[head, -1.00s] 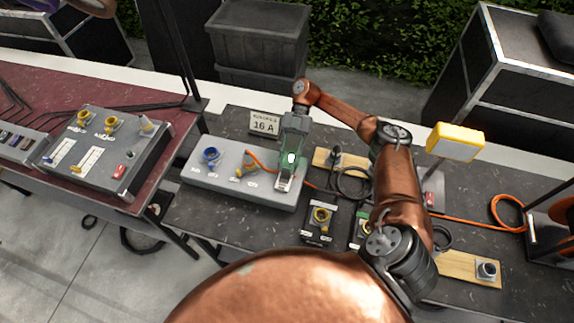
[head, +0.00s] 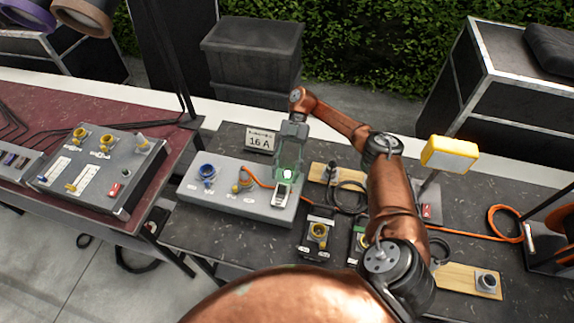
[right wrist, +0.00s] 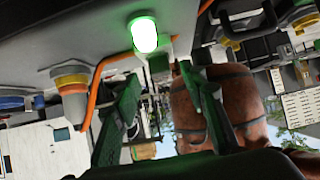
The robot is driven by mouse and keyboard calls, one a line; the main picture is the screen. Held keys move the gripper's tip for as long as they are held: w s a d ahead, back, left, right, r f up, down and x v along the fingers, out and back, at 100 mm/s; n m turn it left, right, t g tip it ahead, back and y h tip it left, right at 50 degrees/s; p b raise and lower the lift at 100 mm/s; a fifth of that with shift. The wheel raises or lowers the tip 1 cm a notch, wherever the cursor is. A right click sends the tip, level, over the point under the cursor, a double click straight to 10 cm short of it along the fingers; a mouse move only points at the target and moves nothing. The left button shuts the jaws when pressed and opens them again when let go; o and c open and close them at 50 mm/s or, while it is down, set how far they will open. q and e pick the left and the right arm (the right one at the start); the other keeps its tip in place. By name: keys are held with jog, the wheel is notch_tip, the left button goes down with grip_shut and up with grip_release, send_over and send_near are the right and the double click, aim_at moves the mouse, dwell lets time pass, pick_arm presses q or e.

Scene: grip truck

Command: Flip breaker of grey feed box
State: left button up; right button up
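The grey feed box (head: 225,201) sits on the dark table in the head view, with a blue socket (head: 207,172), a yellow-and-orange connector (head: 243,180) and a lit green lamp (head: 287,174). A pale breaker panel (head: 282,195) is just below the lamp. My right gripper (head: 287,168) is over the box's right end. In the right wrist view its two fingers (right wrist: 163,110) are spread apart with nothing held between them. The green lamp (right wrist: 144,34) shows above and between them. The breaker's lever is not clear. My left gripper is out of view.
An orange cable (head: 480,231) crosses the table. A yellow-framed lamp (head: 450,154) stands further right. A grey control box (head: 85,180) is on the left table.

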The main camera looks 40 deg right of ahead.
jog(key=shift+v, duration=2.4)
